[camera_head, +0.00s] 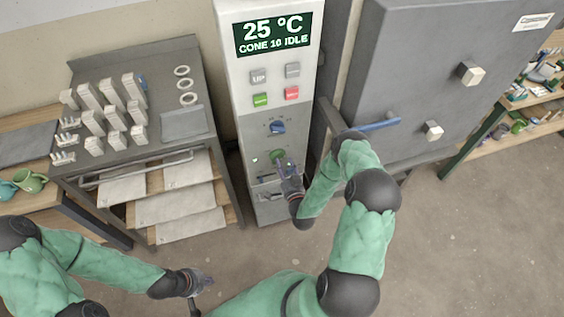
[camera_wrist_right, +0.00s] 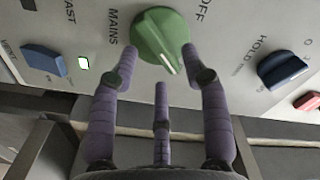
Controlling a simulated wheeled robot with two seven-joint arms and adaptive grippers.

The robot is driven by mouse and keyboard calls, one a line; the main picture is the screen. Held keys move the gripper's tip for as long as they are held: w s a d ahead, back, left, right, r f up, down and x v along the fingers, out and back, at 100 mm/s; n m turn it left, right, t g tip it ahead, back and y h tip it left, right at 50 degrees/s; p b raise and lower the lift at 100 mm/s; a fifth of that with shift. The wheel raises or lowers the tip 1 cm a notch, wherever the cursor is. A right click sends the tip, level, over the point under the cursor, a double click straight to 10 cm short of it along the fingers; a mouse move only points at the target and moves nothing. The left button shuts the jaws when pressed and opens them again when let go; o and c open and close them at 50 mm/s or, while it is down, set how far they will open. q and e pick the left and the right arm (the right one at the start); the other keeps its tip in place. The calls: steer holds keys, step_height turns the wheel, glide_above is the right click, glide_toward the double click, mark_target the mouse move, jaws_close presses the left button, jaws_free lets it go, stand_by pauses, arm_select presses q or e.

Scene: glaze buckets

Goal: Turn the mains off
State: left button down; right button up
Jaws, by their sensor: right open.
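The green mains knob (camera_head: 277,155) is on the lower front of the white and grey control cabinet (camera_head: 262,190). In the right wrist view the knob (camera_wrist_right: 160,35) sits beside the words MAINS and OFF, and its white pointer line slants down and right, away from OFF. My right gripper (camera_head: 285,168) is at the panel by the knob. In the wrist view its purple fingers (camera_wrist_right: 163,75) are spread, two tips near either side of the knob and the third below it. I cannot tell whether they touch. My left gripper (camera_head: 203,279) hangs low, away from the cabinet.
A display (camera_head: 273,34) reads 25 °C, CONE 10 IDLE. A grey kiln door (camera_head: 420,75) with a blue handle (camera_head: 375,126) stands close right.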

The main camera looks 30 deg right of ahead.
steer(key=shift+x, duration=1.2)
jaws_close()
